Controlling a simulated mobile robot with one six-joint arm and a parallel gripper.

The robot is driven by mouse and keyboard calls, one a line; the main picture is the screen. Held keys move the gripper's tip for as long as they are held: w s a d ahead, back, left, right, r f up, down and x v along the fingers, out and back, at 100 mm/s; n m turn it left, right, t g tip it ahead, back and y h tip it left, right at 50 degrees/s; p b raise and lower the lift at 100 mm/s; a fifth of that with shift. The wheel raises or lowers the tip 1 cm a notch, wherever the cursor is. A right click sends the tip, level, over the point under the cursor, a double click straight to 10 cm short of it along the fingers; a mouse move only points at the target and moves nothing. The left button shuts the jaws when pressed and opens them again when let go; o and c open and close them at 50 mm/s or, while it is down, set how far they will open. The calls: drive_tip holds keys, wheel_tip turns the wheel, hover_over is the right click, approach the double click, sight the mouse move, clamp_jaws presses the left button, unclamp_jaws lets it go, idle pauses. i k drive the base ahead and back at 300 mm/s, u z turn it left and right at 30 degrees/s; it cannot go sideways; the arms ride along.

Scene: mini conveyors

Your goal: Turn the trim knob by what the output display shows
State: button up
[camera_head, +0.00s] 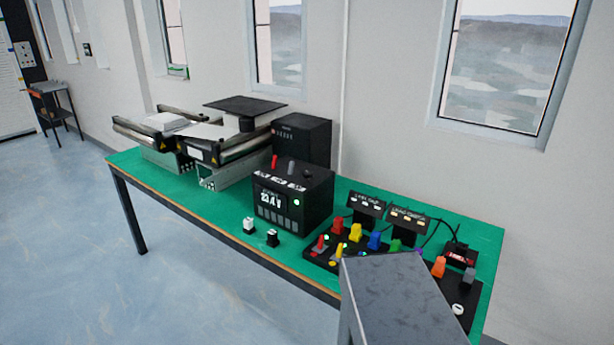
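A black power unit (315,208) stands mid-table. Its front display (270,200) shows white digits that look like 23.4 V, with a green light (296,202) beside it. On its top are a red knob or lever (275,162), a grey one (291,167) and a dark one (308,173). Their labels are too small to read, so I cannot tell which control is the trim knob. A small red-lit display (460,256) stands at the right end of the table; its text is unreadable. My gripper is not in view.
A control panel (318,254) with several coloured knobs lies at the right, partly hidden by a grey block, likely part of me. Mini conveyors (222,172) fill the left of the green table (190,202).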

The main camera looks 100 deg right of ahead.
sight(308, 174)
drive_tip(key=u, duration=0.15)
drive_tip(key=k, duration=0.85)
drive_tip(key=z, duration=0.8)
